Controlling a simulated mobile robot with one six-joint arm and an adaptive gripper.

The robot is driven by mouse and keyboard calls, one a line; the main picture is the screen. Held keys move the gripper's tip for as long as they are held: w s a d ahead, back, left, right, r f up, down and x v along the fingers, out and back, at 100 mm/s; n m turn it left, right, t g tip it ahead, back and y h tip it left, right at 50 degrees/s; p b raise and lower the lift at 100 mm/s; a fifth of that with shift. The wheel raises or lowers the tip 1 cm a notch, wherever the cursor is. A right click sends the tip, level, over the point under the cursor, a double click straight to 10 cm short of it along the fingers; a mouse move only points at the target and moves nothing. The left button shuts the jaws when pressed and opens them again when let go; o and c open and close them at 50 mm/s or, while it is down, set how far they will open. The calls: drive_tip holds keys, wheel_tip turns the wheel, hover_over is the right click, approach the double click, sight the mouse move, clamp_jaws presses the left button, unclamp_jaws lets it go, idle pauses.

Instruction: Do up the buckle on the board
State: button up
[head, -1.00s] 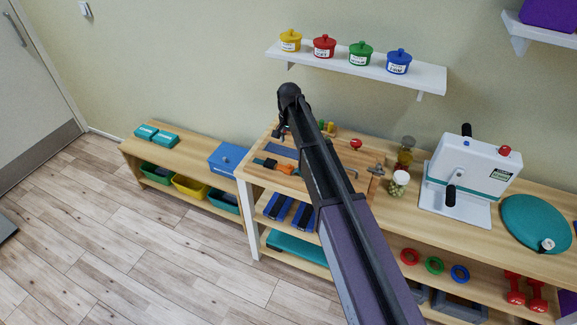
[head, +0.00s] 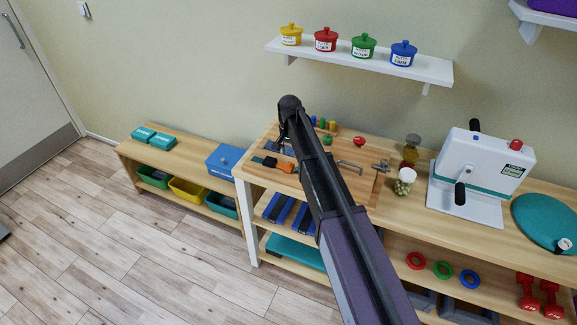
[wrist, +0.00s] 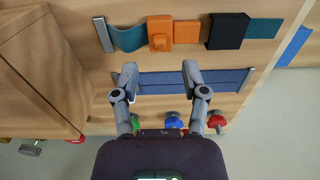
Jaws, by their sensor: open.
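The wooden board (head: 312,182) lies on the shelf unit, partly hidden by my arm in the head view. The orange buckle half (wrist: 160,33) sits on a teal strap at the board, its prongs pointing right. The black buckle half (wrist: 228,31) sits on another teal strap just to the right. A small gap shows between the halves. In the head view the orange half (head: 286,167) and the black half (head: 270,162) are small. My gripper (wrist: 159,69) is open and empty over a blue strap (wrist: 150,82), with the orange half just beyond its fingertips.
A small wooden door (wrist: 35,70) and several coloured knobs are also on the board. A blue box (head: 226,160) is on the lower bench at left.

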sight(289, 162)
drive_tip(key=shift+f+b, duration=2.1)
drive_tip(key=shift+f, duration=0.3)
clamp_jaws()
